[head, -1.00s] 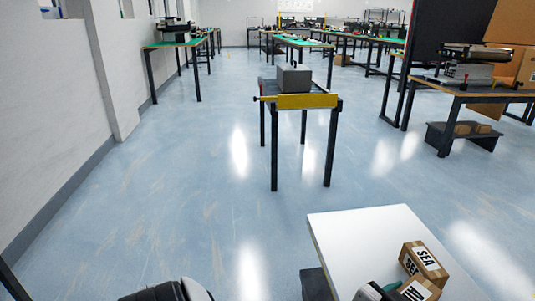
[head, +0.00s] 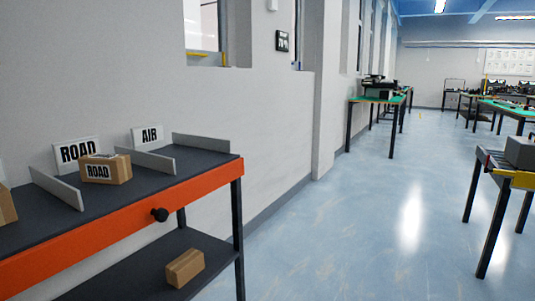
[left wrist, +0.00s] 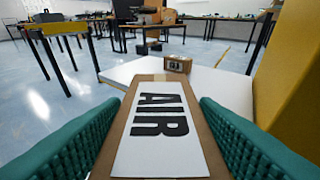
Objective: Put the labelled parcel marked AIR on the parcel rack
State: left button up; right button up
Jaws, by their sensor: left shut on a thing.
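The brown parcel (left wrist: 162,84) with a white AIR label lies between the green finger pads of my left gripper (left wrist: 167,108) in the left wrist view, and the gripper is shut on it. The parcel rack (head: 130,218) stands at the left of the head view, with an orange front edge and a dark top split by grey dividers. An AIR sign (head: 147,136) stands at the back of its right bay, which looks empty. My left gripper and the AIR parcel are out of the head view. My right gripper is in neither view.
A ROAD parcel (head: 106,168) sits in the rack's bay by the ROAD sign (head: 77,152). Another box (head: 185,267) lies on the lower shelf. A white table (left wrist: 215,88) with a small parcel (left wrist: 178,64) shows in the wrist view. Floor right of the rack is clear.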

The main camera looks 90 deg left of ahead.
aim_at(179, 156)
jog(key=u, duration=1.95)
